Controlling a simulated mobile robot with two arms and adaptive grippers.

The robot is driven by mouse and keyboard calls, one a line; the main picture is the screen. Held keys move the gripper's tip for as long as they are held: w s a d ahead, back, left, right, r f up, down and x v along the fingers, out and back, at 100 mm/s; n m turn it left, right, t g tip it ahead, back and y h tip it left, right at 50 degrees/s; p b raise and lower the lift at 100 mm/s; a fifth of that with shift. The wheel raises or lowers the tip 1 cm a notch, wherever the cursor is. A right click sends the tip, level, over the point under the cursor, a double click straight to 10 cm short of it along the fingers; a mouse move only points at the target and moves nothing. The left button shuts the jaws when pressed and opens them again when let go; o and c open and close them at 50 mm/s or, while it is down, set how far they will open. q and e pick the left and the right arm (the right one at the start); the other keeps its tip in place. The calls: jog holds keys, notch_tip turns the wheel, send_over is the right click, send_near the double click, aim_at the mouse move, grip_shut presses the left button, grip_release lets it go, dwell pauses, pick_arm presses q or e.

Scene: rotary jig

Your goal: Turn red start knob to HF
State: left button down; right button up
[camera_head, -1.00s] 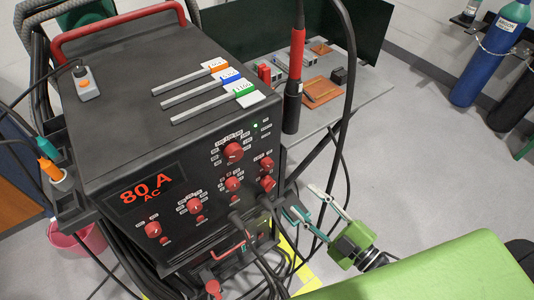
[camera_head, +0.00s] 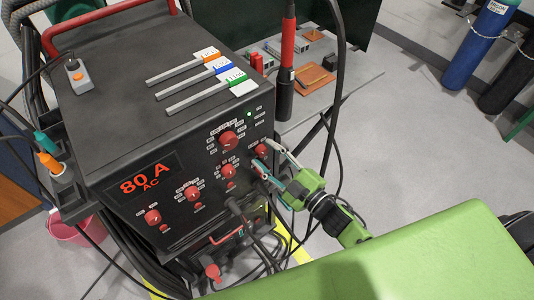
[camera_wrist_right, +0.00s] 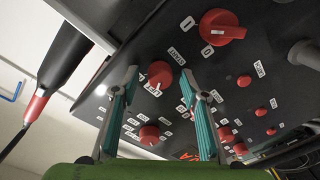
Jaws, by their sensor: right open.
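The front panel of the dark welding machine (camera_head: 178,217) carries several red knobs. In the right wrist view, a red knob (camera_wrist_right: 160,73) and another one (camera_wrist_right: 149,134) appear between the open fingers (camera_wrist_right: 165,95). A larger red knob (camera_wrist_right: 222,27) is above. My left gripper is out of view.
A torch (camera_head: 286,75) with a red grip hangs just right of the machine. Cables run below the panel near my right gripper. A side table (camera_head: 350,90) stands behind. A green surface (camera_head: 420,255) fills the lower right.

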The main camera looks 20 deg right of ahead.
jog(key=shift+w, duration=0.2)
jog(key=c, duration=1.1)
jog(key=shift+m, duration=0.3)
jog(key=shift+a+m+p, duration=0.1)
jog(key=shift+m+p, duration=0.35)
jog(key=shift+m, duration=0.45)
jog(key=m, duration=0.3)
jog(key=shift+m+p, duration=0.4)
jog(key=m, duration=0.6)
jog(key=shift+f+t+p, duration=0.1)
jog(key=shift+t+p, duration=0.2)
jog(key=shift+t, duration=0.1)
